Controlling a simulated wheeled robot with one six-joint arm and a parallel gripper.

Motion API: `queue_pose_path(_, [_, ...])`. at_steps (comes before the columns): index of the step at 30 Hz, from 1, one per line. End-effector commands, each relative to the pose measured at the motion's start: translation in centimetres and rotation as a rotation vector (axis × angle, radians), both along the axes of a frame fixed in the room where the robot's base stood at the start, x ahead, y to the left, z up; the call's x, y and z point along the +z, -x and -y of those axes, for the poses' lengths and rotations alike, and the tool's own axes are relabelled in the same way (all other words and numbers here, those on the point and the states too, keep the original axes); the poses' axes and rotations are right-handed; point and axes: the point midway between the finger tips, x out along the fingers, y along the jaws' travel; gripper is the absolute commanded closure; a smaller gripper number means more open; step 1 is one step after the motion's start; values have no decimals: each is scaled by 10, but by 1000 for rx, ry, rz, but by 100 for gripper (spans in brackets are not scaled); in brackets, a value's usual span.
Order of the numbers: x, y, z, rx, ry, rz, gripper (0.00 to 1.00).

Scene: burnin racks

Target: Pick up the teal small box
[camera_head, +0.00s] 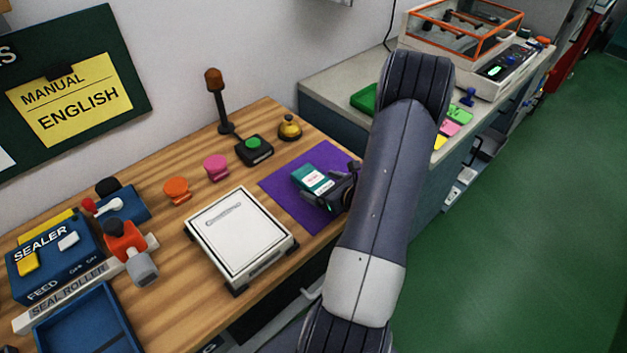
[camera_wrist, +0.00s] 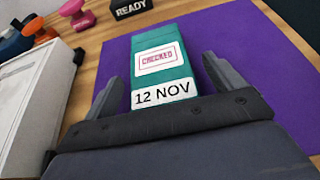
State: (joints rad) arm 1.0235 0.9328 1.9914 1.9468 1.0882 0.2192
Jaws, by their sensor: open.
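The teal small box (camera_head: 313,179) lies on a purple mat (camera_head: 288,201) on the wooden bench. In the wrist view the teal box (camera_wrist: 163,66) shows a white "CHECKED" label and a "12 NOV" label on its near end. My gripper (camera_head: 325,192) is at the near right side of the box in the head view. In the wrist view my gripper (camera_wrist: 163,82) is open, with one finger on each side of the box's near part. A gap shows beside the right finger; the left finger is close to the box. The gripper body hides the box's nearest edge.
A white scale-like platform (camera_head: 240,235) stands left of the mat. Behind are a green-button device (camera_head: 254,147), a brass bell (camera_head: 290,127), and pink (camera_head: 215,167) and orange (camera_head: 177,190) stamps. A sealer (camera_head: 52,254) and a blue tray (camera_head: 85,322) sit at the far left.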

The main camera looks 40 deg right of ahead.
Motion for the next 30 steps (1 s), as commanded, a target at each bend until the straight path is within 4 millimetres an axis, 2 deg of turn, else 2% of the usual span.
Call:
queue_pose_path(3, [-5, -15, -2, 4, -1, 0, 11])
queue_pose_path(6, [-8, -21, -2, 2, 0, 0, 11])
queue_pose_path(14, [-9, -22, -2, 0, 1, 0, 12])
queue_pose_path(30, [-9, -22, -1, 0, 0, 0, 56])
